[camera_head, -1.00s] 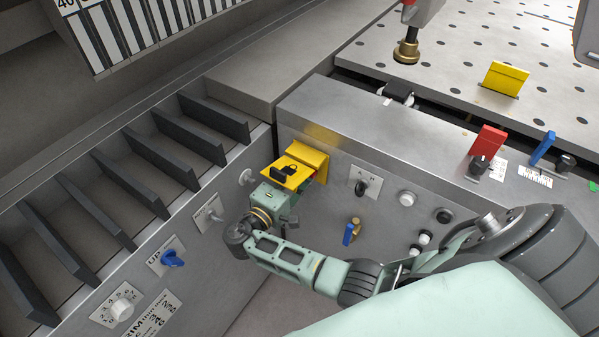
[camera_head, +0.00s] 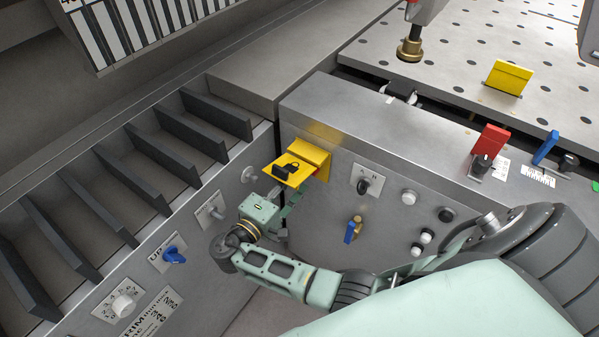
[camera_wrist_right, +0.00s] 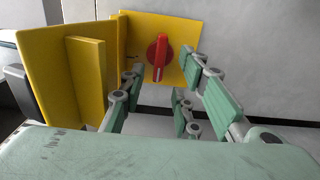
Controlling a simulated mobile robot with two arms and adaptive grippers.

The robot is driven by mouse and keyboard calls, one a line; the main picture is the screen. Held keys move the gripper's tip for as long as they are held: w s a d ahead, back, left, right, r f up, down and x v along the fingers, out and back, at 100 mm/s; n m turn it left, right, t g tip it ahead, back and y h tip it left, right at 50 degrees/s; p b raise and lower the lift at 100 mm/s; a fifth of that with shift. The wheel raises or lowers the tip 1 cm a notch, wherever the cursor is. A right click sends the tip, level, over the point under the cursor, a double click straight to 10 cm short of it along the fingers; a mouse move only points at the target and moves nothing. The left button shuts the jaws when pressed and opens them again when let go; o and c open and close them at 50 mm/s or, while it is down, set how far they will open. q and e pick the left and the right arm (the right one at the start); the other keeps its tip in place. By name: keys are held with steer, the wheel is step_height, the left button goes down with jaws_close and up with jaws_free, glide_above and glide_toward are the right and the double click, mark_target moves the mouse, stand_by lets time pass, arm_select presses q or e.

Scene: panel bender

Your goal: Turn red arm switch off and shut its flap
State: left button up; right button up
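The yellow flap (camera_head: 286,170) stands open, sticking out from its yellow housing (camera_head: 312,153) on the grey panel front. In the right wrist view the flap (camera_wrist_right: 48,75) is on the left, and the red switch (camera_wrist_right: 158,57) sits on a yellow plate (camera_wrist_right: 187,38), its white-marked handle roughly upright in the picture. My right gripper (camera_head: 290,203) is below the flap. In the right wrist view its fingers (camera_wrist_right: 166,92) are spread apart with nothing between them, in front of and apart from the switch. My left gripper is not in view.
Right of the housing are a black selector switch (camera_head: 364,186), a white button (camera_head: 408,197) and a blue-handled valve (camera_head: 351,232). On the left panel are a blue knob (camera_head: 173,254) and a white dial (camera_head: 123,305). Dark slotted dividers (camera_head: 130,170) lie above them.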

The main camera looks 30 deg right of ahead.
steer(key=v, duration=0.7)
steer(key=shift+a, duration=0.2)
